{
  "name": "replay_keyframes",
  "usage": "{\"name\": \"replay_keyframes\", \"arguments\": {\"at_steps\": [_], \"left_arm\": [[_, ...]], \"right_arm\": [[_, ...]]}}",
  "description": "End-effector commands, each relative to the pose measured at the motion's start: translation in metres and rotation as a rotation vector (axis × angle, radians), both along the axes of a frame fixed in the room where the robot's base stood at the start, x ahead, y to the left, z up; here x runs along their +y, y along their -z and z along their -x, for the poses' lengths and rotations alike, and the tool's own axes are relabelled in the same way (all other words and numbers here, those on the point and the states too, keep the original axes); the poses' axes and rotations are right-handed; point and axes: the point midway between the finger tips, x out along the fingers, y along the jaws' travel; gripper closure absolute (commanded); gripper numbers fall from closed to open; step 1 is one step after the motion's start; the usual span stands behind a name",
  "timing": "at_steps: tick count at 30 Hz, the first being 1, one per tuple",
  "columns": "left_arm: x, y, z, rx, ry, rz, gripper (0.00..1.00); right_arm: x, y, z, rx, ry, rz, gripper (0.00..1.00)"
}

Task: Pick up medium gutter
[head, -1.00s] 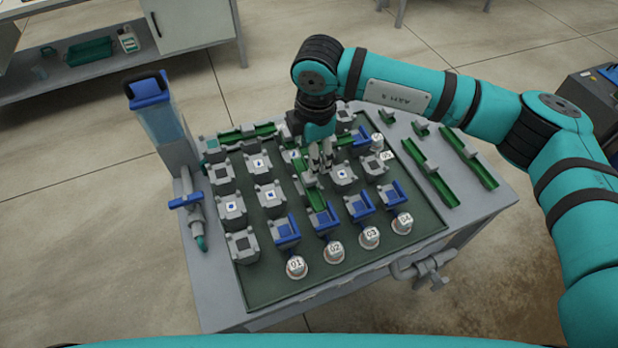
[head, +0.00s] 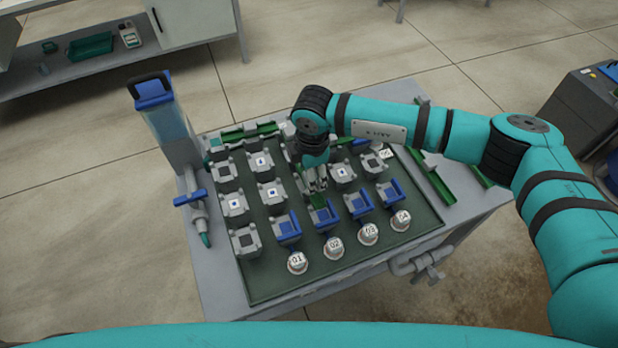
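My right gripper (head: 316,188) points down over the middle of the dark green tray (head: 330,280). Its fingertips are at a short green gutter (head: 317,201) between the grey blocks, just behind a blue-topped block. I cannot tell whether the fingers touch or grip it. Another green gutter (head: 436,180) lies on the grey table right of the tray, partly hidden behind my arm. A further one (head: 476,172) beside it is mostly covered. Green gutter pieces (head: 248,132) also lie along the tray's back edge. Which piece is the medium gutter is unclear. My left gripper is not in view.
Grey blocks (head: 244,240) and blue-topped blocks (head: 287,228) crowd the tray. Numbered cups (head: 333,248) line its front. A clear tank with a blue cap (head: 155,90) stands at the left. Pipework with a valve (head: 422,265) projects at the front right.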

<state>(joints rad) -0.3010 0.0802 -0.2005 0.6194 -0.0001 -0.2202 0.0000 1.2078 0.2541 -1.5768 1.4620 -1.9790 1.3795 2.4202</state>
Motion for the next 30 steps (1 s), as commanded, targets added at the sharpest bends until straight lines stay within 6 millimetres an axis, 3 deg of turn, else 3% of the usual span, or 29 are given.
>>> {"name": "replay_keyframes", "arguments": {"at_steps": [2,12,23,30], "left_arm": [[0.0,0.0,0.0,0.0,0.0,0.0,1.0],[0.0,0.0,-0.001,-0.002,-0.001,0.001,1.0],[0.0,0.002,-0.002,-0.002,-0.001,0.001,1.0],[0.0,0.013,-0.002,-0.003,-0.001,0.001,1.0]], "right_arm": [[0.0,0.0,0.0,0.0,0.0,0.0,0.55],[0.0,-0.001,0.0,0.0,0.0,0.0,1.0],[0.0,-0.004,0.0,-0.001,0.0,0.0,1.0],[0.0,-0.03,-0.001,-0.004,-0.001,-0.001,1.0]]}}
